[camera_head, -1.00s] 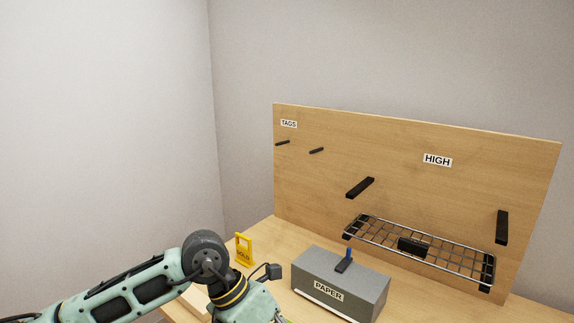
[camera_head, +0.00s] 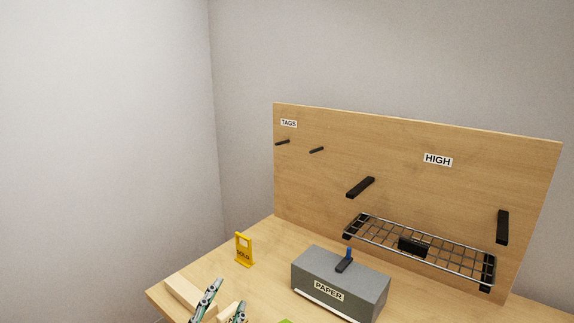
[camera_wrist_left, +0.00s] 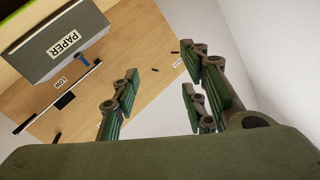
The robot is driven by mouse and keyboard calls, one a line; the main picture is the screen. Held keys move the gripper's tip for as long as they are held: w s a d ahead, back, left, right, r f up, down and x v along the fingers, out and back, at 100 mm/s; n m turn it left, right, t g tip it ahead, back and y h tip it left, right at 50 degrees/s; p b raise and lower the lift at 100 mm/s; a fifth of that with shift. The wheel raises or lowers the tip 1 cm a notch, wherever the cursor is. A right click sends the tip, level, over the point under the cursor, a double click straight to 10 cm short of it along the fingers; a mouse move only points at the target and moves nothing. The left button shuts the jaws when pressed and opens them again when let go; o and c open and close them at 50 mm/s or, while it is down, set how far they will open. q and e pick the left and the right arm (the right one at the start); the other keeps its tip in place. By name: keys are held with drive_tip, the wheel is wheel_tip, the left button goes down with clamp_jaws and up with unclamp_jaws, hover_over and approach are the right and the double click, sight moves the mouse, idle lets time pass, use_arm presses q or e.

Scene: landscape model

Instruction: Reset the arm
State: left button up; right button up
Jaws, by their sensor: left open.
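My left gripper (camera_head: 222,307) shows at the bottom edge of the head view, its green fingers apart and nothing between them. It is at the table's front left, near a pale wooden block. In the left wrist view its fingers (camera_wrist_left: 160,105) are spread and empty, with the board and the grey PAPER box beyond them. My left arm behind the fingers is out of the head view. My right gripper is in neither view.
A grey PAPER box (camera_head: 340,280) stands on the table (camera_head: 262,292). Behind is a wooden board (camera_head: 330,190) with pegs, dark brackets and a wire rack (camera_head: 450,254). A pale block (camera_head: 183,294) lies at front left.

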use_arm(q)
drive_tip(key=s+a+f+n+g+y, duration=0.1)
drive_tip(key=s+a+f+n+g, duration=0.15)
drive_tip(key=f, duration=0.35)
drive_tip(key=s+a+f+n+g+y, duration=0.1)
drive_tip(key=s+a+f+g, duration=0.1)
drive_tip(key=s+a+f, duration=0.3)
drive_tip(key=s+f+n+g, duration=0.1)
drive_tip(key=s+f+g, duration=0.45)
drive_tip(key=s, duration=0.35)
drive_tip(key=s+f+n+g, duration=0.1)
drive_tip(key=s+f+g, duration=0.3)
drive_tip(key=s+f, duration=0.4)
drive_tip(key=s+f+g, duration=0.1)
drive_tip(key=s+f, duration=0.1)
drive_tip(key=f, duration=1.2)
drive_tip(key=s+f, duration=0.3)
drive_tip(key=f, duration=1)
drive_tip(key=s+a+f+g, duration=0.1)
drive_tip(key=s+a+f, duration=0.2)
drive_tip(key=s+f, duration=1.2)
drive_tip(key=shift+s+a+m, duration=0.35)
drive_tip(key=shift+a, duration=0.05)
